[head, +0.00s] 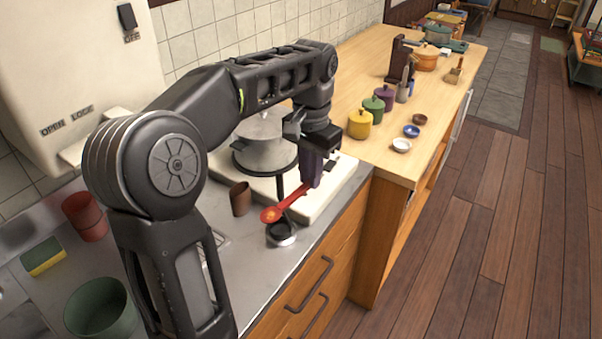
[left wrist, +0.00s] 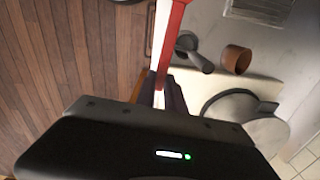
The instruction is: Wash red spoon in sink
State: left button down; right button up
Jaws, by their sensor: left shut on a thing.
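The red spoon (head: 270,215) is held in the air over the front edge of the metal counter. Its bowl points left in the head view and shows a yellowish patch inside. My left gripper (head: 309,182) is shut on the spoon's handle. The red handle also crosses the top of the left wrist view (left wrist: 172,40). What seems to be the edge of the sink (head: 14,300) shows at the far lower left of the head view, mostly out of frame. My right gripper is in neither view.
A small dark round vessel (head: 281,234) stands under the spoon, with a brown cup (head: 240,199) beside it. A pot (head: 265,148) sits on the stove behind. Red cups (head: 84,214), a sponge (head: 42,256) and a green bin (head: 100,309) are at left.

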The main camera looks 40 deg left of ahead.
pick_arm(q)
jog(key=w+d+f, duration=0.3)
jog(key=d+f, duration=0.4)
jog(key=d, duration=0.2)
jog(key=w+d+f, duration=0.4)
jog(key=d+f, duration=0.2)
jog(key=d, duration=0.2)
jog(key=shift+w+d+f, duration=0.25)
jog(key=shift+d+f, duration=0.15)
jog(key=shift+s, duration=0.1)
